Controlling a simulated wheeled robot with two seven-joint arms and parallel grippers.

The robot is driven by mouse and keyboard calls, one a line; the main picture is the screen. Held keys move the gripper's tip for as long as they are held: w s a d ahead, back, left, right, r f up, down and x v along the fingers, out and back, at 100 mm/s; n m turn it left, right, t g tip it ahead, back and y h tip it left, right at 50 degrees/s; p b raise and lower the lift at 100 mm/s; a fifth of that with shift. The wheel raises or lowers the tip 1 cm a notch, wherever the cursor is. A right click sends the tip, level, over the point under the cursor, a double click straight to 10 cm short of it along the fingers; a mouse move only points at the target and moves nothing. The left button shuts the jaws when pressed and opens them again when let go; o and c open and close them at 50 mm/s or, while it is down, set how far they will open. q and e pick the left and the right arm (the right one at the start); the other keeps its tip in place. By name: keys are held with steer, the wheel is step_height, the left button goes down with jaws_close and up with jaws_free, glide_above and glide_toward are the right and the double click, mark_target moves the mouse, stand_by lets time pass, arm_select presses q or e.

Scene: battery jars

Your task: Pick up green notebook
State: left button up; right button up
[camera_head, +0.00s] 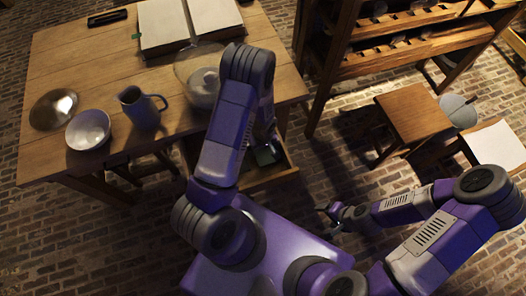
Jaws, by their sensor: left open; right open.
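A small dark green item (265,156), seemingly the green notebook, lies in the open drawer (272,178) under the table's front edge. It is small, dark and partly hidden, so its outline is unclear. My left arm arches over the table edge, and my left gripper (266,143) points down into the drawer, at or just above the green item. Its fingers are mostly hidden by shadow and my arm; it is open, and I cannot tell whether it touches the item. My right gripper (328,218) is open and empty above the brick floor, right of my base.
The wooden table (75,55) bears an open book (162,24), a glass jar (200,80), a grey mug (139,106), a bowl (88,129) and a dark dish (53,108). A stool (413,112) and a wooden rack (420,45) stand at right.

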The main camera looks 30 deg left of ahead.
arm_select(q)
steer(key=shift+c, duration=0.3)
steer(key=c, duration=1)
steer(key=shift+r, duration=0.1)
